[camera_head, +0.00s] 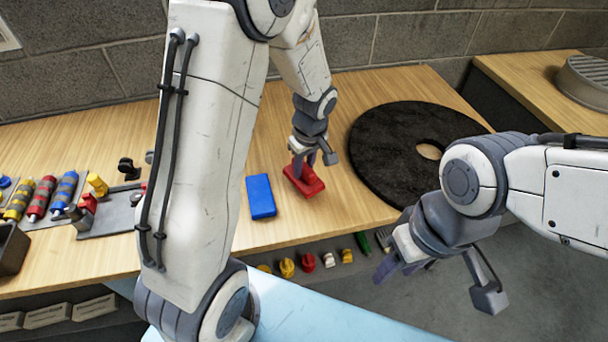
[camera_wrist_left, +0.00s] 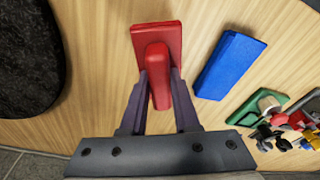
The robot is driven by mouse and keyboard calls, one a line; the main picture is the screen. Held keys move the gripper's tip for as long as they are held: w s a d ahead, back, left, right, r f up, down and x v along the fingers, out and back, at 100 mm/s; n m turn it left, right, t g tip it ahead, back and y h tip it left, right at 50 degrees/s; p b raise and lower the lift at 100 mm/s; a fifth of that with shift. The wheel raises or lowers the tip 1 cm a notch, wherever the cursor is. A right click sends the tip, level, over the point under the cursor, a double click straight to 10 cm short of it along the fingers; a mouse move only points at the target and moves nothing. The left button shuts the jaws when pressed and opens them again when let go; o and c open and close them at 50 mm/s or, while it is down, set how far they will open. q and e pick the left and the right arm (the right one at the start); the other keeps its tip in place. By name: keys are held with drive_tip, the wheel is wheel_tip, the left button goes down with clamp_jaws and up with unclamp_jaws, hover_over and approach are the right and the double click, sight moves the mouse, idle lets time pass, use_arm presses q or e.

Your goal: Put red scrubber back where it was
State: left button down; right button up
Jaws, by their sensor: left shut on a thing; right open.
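The red scrubber (camera_head: 303,182) is on or just above the wooden table, between a blue block and a black disc. My left gripper (camera_head: 315,158) comes down on it from above and is shut on its raised handle. In the left wrist view the red scrubber (camera_wrist_left: 157,60) shows a flat rectangular base with a rounded grip between the two fingers (camera_wrist_left: 158,92). I cannot tell whether its base touches the table. My right gripper (camera_head: 430,275) is open and empty, in front of the table's front edge at the lower right.
The blue block (camera_head: 261,196) lies just left of the scrubber, apart from it. The black disc (camera_head: 400,150) with a hole lies to the right. Banded cylinders (camera_head: 40,197) and small parts sit at the left. Several small coloured things (camera_head: 308,262) are below the table edge.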

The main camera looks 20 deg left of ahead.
sight(304, 177)
use_arm(q)
wheel_tip(304, 177, down, 4)
drive_tip(key=shift+r, duration=0.2)
drive_tip(key=shift+f, duration=0.1)
drive_tip(key=c, duration=0.7)
unclamp_jaws()
drive_tip(key=shift+o, duration=0.2)
